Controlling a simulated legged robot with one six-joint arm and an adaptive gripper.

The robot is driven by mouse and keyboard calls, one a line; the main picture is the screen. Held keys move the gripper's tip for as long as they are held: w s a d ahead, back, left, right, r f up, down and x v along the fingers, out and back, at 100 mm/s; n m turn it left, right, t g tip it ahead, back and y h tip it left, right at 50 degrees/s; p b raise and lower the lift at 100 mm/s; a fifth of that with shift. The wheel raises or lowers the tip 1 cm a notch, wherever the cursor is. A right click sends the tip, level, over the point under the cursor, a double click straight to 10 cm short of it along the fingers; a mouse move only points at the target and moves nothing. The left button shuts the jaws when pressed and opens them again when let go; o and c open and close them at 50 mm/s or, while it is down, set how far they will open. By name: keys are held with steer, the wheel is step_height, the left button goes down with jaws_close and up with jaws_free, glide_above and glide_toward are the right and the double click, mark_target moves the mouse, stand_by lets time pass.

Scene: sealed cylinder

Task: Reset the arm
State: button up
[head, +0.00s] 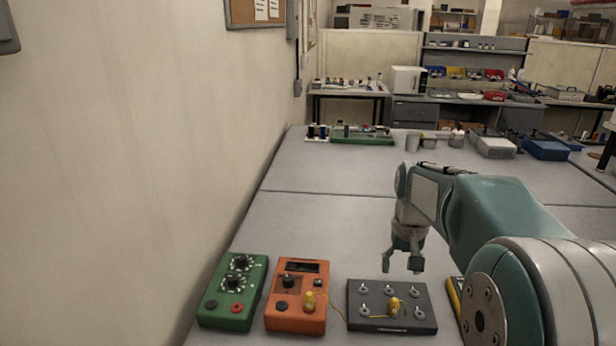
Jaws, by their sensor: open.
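My gripper (403,262) hangs at the end of my teal and white arm. It points down, with its two fingers apart and nothing seen between them. In the picture it sits above and behind a dark terminal block (362,323) with several metal posts. A yellow plug (394,306) stands on that block. An orange meter box (286,320) with a dark display and knob lies left of it, with another yellow plug (309,301) at its lower right. A thin yellow wire shows between the meter and the block.
A green box (235,313) with two dials lies at the far left, near the wall (130,170). A yellow-edged item (454,297) is partly hidden by my arm. A green board (362,138), cups and trays (495,147) stand farther back. The middle of the table (320,220) is clear.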

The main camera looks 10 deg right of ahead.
steer(key=s+a+r+n+t, duration=0.1)
steer(key=s+a+t, duration=0.1)
steer(key=s+a, duration=0.4)
steer(key=s+a+r+n+t, duration=0.1)
steer(key=s+a, duration=0.5)
steer(key=s, duration=0.7)
steer(key=n+t, duration=0.1)
steer(key=t, duration=0.1)
steer(key=shift+a+r+t, duration=0.3)
steer(key=shift+r, duration=0.05)
